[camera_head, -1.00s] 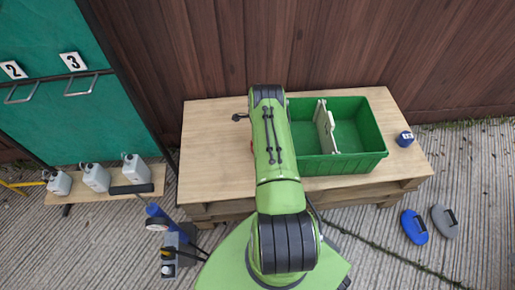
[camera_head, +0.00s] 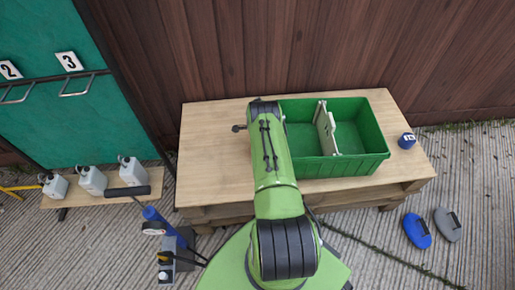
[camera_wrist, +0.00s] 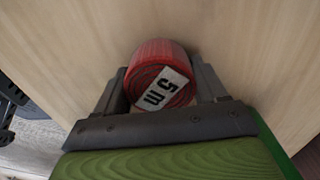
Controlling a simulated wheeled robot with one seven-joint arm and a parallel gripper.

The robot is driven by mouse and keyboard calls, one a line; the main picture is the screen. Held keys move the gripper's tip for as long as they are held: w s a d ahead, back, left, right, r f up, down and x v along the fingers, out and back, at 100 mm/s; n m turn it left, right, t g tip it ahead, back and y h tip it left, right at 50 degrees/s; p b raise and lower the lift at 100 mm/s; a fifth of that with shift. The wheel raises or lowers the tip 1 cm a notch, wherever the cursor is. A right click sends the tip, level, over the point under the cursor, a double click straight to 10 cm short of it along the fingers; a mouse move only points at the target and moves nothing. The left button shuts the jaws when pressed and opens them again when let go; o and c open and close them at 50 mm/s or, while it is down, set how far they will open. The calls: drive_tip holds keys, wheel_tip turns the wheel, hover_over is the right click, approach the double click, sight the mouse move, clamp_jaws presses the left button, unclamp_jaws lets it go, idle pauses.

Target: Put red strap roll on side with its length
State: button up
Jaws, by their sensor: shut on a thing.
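In the wrist view the red strap roll (camera_wrist: 150,53) sits between the two dark fingers of my gripper (camera_wrist: 160,82), which is shut on it. Its coiled end faces the camera and bears a white label (camera_wrist: 166,88) reading "5 m". Pale wood lies behind it; I cannot tell whether the roll touches it. In the head view my arm hides the roll and the gripper. The green crate (camera_head: 345,168) stands on the wooden table (camera_head: 212,150), right of my arm, with a pale divider (camera_head: 326,130) splitting it into two sides. No roll shows inside.
A small blue roll with a label (camera_head: 407,141) sits on the table right of the crate. White canisters (camera_head: 92,180) stand on a low bench at left. Blue and grey objects (camera_head: 417,231) lie on the ground at right. The table's left part is clear.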

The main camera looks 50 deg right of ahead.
drive_tip(key=shift+c, duration=1)
wheel_tip(320, 180, up, 10)
drive_tip(key=p, duration=0.3)
drive_tip(key=shift+r+p, duration=0.1)
drive_tip(key=shift+p, duration=0.3)
